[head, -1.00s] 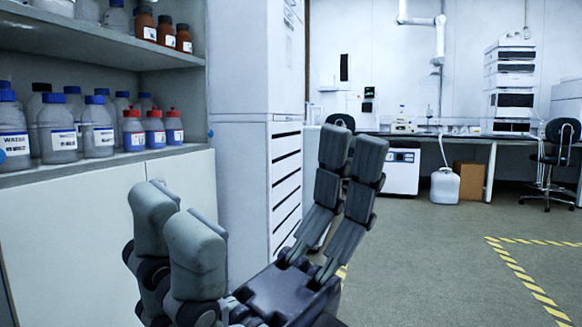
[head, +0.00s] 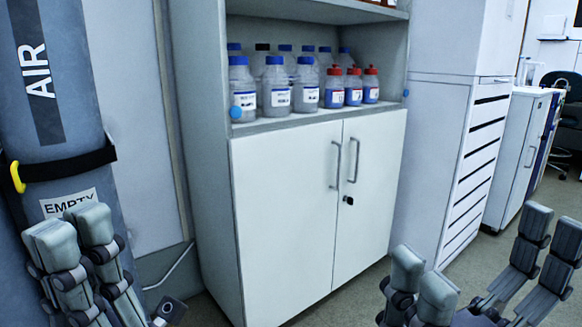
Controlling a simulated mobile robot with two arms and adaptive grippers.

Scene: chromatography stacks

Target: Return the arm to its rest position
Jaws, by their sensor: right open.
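My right gripper (head: 486,258) is at the lower right of the head view. Its grey fingers stand wide apart and point up, with nothing between them. It is in front of the lower part of the white drawer unit and the floor. My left gripper (head: 74,236) is at the lower left, in front of the blue-grey AIR cylinder. Its visible finger pads are close together, and I cannot tell whether it is open or shut. I see no object in it. Most of both arms is out of view.
A shelf cabinet (head: 290,210) with closed white doors stands in the middle, holding several bottles (head: 277,86). The AIR cylinder (head: 75,120) with an EMPTY label stands at the left. A drawer unit (head: 430,160) stands right of the cabinet. Bare floor (head: 561,195) shows at the right.

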